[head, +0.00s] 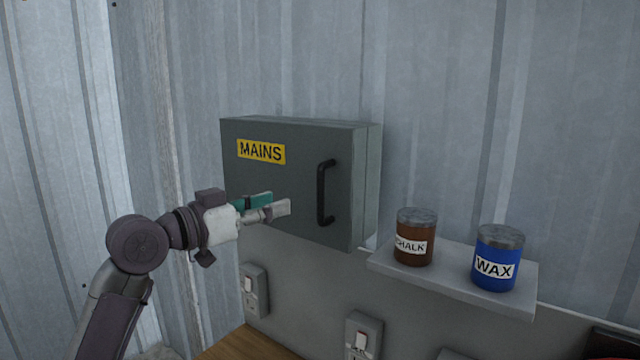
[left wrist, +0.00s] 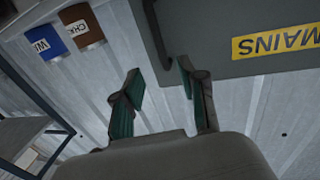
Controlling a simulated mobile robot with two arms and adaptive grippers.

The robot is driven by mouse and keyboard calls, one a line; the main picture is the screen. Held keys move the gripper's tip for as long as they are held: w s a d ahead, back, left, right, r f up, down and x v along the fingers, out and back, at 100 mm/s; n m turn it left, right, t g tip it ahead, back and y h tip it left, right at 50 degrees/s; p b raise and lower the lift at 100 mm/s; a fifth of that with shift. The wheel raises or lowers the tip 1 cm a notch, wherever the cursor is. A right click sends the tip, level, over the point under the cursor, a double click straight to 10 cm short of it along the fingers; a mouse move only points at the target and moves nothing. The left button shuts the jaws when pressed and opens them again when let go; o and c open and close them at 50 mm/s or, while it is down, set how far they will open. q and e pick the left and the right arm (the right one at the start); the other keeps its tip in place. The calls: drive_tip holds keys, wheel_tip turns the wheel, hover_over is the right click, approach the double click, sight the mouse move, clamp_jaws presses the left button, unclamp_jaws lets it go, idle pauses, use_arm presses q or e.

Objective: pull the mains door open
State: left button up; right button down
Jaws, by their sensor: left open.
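The grey mains box (head: 300,210) hangs on the corrugated wall, with a yellow MAINS label (head: 261,152) on its door. The door looks shut. A black upright handle (head: 325,193) is on the right side of the door. My left gripper (head: 281,202) is open and empty in front of the door, to the left of the handle in the head view. In the left wrist view, which is turned over, the open fingers (left wrist: 158,82) are near the handle (left wrist: 155,35), which is not between them. My right gripper is not in view.
A small shelf (head: 455,272) to the right of the box holds a brown CHALK tin (head: 415,237) and a blue WAX tin (head: 497,258). Switched sockets (head: 254,290) (head: 363,336) are below the box. A wooden surface (head: 240,345) shows at the bottom.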

sight(318, 191)
use_arm(q)
drive_tip(key=p+x, duration=0.4)
drive_tip(key=x, duration=0.7)
drive_tip(key=shift+d+r+p, duration=0.1)
drive_tip(key=shift+p, duration=0.3)
drive_tip(key=shift+w+d, duration=0.35)
drive_tip(key=shift+w, duration=0.05)
clamp_jaws()
